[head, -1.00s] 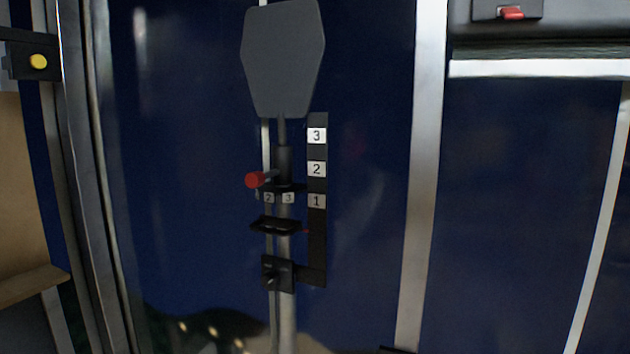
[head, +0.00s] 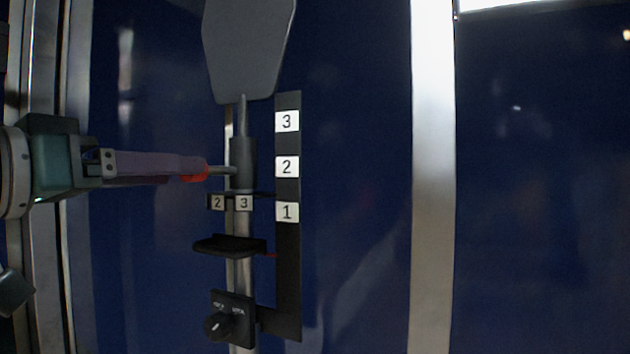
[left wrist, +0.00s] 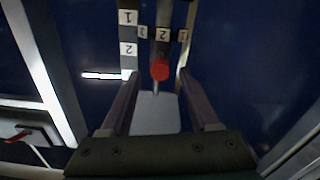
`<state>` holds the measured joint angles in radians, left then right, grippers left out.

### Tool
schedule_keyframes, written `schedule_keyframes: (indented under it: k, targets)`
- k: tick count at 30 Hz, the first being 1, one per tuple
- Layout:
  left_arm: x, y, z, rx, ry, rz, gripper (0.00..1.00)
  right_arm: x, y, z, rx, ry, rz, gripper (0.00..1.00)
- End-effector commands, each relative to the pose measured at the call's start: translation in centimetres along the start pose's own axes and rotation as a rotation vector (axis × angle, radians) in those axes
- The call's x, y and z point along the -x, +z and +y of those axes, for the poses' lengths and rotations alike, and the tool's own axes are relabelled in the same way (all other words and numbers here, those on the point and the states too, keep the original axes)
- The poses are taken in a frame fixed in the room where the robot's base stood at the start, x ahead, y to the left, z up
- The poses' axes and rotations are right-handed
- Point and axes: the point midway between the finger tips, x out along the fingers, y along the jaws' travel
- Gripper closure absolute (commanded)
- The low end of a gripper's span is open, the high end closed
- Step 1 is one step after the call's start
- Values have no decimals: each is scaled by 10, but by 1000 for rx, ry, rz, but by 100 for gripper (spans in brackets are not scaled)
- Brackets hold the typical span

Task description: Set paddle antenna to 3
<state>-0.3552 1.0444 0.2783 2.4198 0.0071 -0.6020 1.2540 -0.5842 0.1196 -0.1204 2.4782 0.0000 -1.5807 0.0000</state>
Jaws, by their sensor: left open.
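The paddle antenna (head: 248,45) is a grey flat paddle upright on a vertical mast. A dark collar (head: 243,160) on the mast carries a side handle with a red knob (head: 194,177), pointing left. A vertical black scale (head: 288,265) beside it bears labels 3, 2 and 1 from top down. A small red mark touches the scale below label 1. A small plate under the collar shows 2 and 3. My left gripper (head: 200,167) is open, its fingers reaching over the red knob. In the left wrist view the knob (left wrist: 160,68) lies between the open fingertips, with gaps both sides.
Below are a black ledge (head: 230,245) and a black box with a round dial (head: 218,325). Behind is a dark blue wall with a pale metal post (head: 432,180) at the right. The wall right of the scale is clear.

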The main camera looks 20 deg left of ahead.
Motion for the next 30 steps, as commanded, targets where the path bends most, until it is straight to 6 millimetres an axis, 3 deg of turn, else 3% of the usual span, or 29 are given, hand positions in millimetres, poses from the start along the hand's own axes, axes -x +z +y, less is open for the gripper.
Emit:
schedule_keyframes:
  k: [15,30]
  targets:
    - [-59,-4,0,5,-4,0,38,38,-13,2,0,1,6,50]
    - [-70,1,0,2,-2,-3,40,41,-15,2,0,1,7,50]
